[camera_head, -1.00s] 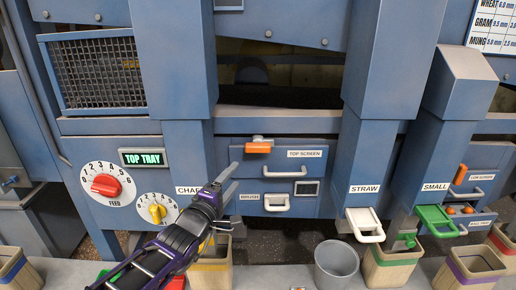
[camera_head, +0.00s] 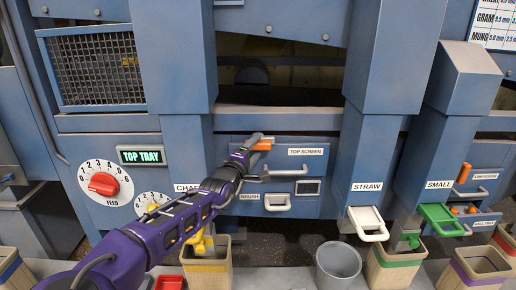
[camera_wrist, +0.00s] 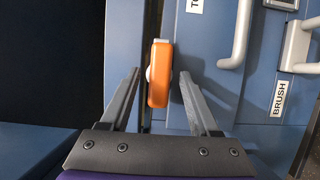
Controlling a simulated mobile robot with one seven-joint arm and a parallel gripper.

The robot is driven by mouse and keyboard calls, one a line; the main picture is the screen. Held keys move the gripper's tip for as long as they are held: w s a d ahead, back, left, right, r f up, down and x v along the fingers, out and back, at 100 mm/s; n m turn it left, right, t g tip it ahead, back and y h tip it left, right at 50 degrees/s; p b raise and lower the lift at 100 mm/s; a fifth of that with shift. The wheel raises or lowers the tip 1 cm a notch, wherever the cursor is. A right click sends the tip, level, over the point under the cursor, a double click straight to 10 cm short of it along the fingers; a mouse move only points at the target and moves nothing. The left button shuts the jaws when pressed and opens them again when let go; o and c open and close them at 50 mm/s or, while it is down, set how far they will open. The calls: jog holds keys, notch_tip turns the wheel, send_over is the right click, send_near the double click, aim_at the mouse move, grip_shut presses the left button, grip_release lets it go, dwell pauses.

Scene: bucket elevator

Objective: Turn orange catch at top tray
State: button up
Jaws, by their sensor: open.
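The orange catch (camera_head: 262,145) sits at the upper left of the top screen drawer front (camera_head: 310,168), beside the TOP SCREEN label. In the wrist view the orange catch (camera_wrist: 159,76) lies between the two open fingers, with clear gaps on both sides. My gripper (camera_head: 255,150) is open at the catch in the head view, its fingers partly covering it. In the wrist view my gripper (camera_wrist: 158,85) holds nothing. Whether the fingertips reach past the catch's face is hard to tell.
The top screen handle (camera_head: 287,172) is just right of my gripper, with the BRUSH handle (camera_head: 277,203) below. The red feed dial (camera_head: 104,184) and TOP TRAY display (camera_head: 142,156) are left. A grey bucket (camera_head: 337,262) and several bins stand below.

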jog(key=shift+x, duration=1.1)
grip_shut()
